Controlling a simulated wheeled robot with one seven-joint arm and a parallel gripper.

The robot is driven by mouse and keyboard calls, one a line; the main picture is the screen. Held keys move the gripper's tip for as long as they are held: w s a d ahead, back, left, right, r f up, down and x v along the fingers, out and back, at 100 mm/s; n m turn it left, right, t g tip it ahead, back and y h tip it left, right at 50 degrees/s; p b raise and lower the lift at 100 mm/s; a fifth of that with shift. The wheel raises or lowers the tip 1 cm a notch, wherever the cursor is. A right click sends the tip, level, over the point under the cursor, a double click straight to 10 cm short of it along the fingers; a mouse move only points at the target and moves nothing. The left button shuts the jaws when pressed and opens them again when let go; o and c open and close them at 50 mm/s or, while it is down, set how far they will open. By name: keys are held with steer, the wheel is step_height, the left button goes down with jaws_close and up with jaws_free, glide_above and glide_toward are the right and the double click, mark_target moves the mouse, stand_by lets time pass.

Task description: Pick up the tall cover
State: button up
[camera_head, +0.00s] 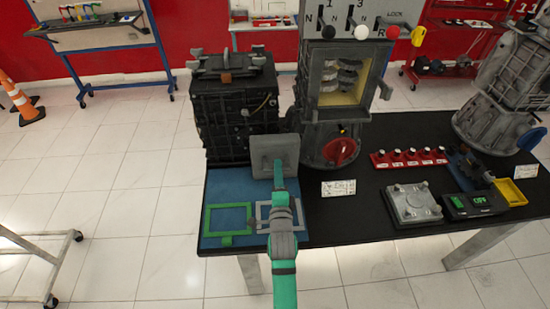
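A grey, roughly square plate (264,148), possibly the tall cover, shows upright or tilted at the back of the blue mat, in front of the black engine block. My green and grey arm reaches up from the bottom of the picture, and its narrow end, my gripper (278,172), overlaps the plate's lower part. The fingers are too small and covered to make out, so I cannot tell whether they touch or hold the plate. Another grey cover (413,204), squarish with raised detail, lies flat on the black table at the right.
The blue mat (222,185) carries a green frame (206,222) and a grey frame, partly behind my arm. The black engine block (235,105) and a cutaway gearbox (335,120) stand behind. A red strip with knobs (408,159), a meter (475,204) and a yellow tray (510,191) lie right.

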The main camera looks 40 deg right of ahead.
steer(key=shift+x, duration=1.7)
jaws_close()
steer(key=shift+r, duration=0.2)
